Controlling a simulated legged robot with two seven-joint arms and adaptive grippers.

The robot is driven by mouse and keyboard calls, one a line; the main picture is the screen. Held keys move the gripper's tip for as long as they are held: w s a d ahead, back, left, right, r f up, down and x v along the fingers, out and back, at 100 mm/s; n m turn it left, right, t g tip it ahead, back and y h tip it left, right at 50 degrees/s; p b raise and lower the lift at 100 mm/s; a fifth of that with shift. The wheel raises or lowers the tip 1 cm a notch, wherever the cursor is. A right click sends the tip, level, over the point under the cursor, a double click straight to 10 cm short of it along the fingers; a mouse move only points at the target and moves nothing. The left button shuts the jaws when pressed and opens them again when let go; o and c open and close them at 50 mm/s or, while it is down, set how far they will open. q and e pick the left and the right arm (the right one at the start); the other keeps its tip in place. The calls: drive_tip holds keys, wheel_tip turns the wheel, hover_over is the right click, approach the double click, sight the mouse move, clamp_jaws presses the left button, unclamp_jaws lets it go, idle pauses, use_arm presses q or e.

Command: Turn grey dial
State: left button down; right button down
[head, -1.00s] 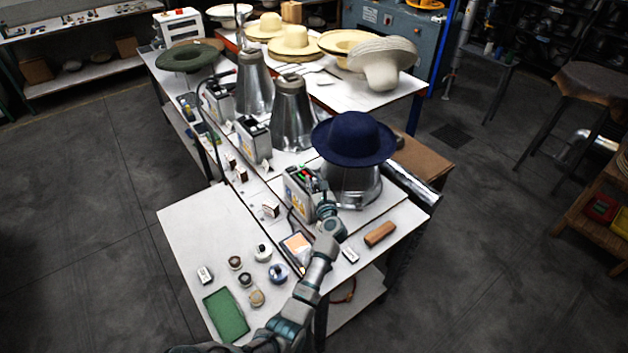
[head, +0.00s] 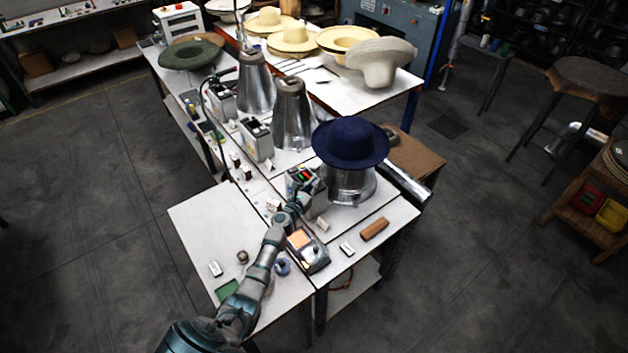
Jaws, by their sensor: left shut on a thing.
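A grey control box (head: 306,186) with coloured buttons on top stands beside the metal hat press (head: 348,183). A navy hat (head: 350,141) sits on that press. My left gripper (head: 294,208) is at the lower front of the control box. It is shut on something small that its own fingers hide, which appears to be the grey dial. I cannot make out the dial's face or how it is turned. My right gripper is not in view.
A small device with an orange screen (head: 301,239), a wooden block (head: 374,229) and a white block (head: 346,249) lie right of my arm. Small jars and a green mat (head: 227,290) are partly behind it. Two metal cones (head: 293,115) stand farther back.

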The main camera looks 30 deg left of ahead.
use_arm(q)
drive_tip(key=m+h, duration=0.1)
drive_tip(key=f+m+h+b, duration=0.1)
drive_tip(key=shift+a+h, duration=0.15)
drive_tip(key=shift+h, duration=0.25)
drive_tip(key=m+g+h+b, duration=0.1)
drive_tip(key=m+h+b, duration=0.1)
drive_tip(key=h+b, duration=0.1)
drive_tip(key=m+g+h+b, duration=0.1)
drive_tip(key=m+h+b, duration=0.1)
drive_tip(key=h+b, duration=0.1)
drive_tip(key=shift+f, duration=0.1)
drive_tip(key=m+g+h+b, duration=0.1)
drive_tip(key=h+b, duration=0.1)
drive_tip(key=shift+g+b, duration=0.3)
drive_tip(key=shift+r+m, duration=0.2)
drive_tip(key=shift+m, duration=0.1)
drive_tip(key=shift+r+h+b, duration=0.1)
drive_tip(key=shift+h+b, duration=0.2)
drive_tip(key=c, duration=1.2)
unclamp_jaws()
